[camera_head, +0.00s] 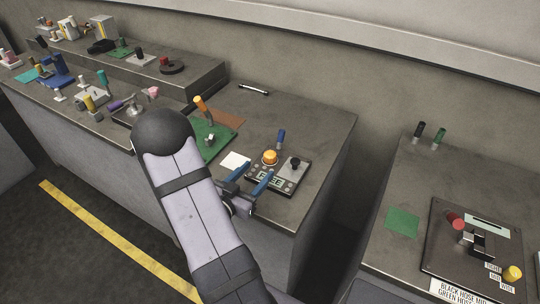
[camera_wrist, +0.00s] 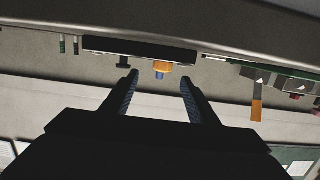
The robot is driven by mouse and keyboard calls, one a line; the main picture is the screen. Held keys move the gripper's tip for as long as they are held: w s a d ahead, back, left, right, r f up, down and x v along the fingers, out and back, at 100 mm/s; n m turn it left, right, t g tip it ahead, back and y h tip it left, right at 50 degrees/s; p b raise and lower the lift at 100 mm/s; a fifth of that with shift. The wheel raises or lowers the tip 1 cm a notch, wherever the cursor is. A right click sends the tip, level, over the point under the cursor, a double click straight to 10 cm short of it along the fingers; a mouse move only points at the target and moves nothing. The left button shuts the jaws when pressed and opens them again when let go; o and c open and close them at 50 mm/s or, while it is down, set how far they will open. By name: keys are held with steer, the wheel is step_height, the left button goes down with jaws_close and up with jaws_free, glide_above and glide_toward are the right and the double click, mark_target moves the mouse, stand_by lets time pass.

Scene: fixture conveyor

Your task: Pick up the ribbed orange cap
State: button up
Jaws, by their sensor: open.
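The orange cap (camera_head: 269,157) sits upright on a dark fixture plate (camera_head: 290,172) on the middle counter; its ribs are too small to make out. It also shows in the wrist view (camera_wrist: 162,66), between the fingertips in the picture and beyond them. My gripper (camera_head: 259,169) has blue-padded fingers, open and empty, pointing at the cap from the near side. The wrist view shows the fingers (camera_wrist: 159,75) spread wide, with the cap in line with the gap. No contact with the cap is visible.
A black knob (camera_head: 294,163) stands right of the cap on the same plate. A blue peg (camera_head: 281,138) stands behind it. A white card (camera_head: 235,161) and a green board with an orange-handled tool (camera_head: 202,104) lie to the left. The counter's right side is clear.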

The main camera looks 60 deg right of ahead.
mark_target(267, 157)
steer(key=shift+d+f+p, duration=0.15)
steer(key=shift+d+p, duration=0.15)
steer(key=shift+d, duration=0.75)
steer(key=shift+w+d+p, duration=0.15)
steer(key=shift+d+p, duration=0.3)
steer(key=shift+d, duration=0.55)
steer(key=shift+w+d+p, duration=0.1)
steer(key=shift+d+p, duration=0.35)
steer(key=shift+d, duration=0.5)
steer(key=shift+d+f, duration=0.25)
steer(key=shift+d, duration=0.4)
steer(key=c, duration=1.2)
steer(key=shift+r, duration=0.2)
steer(key=shift+r, duration=4.85)
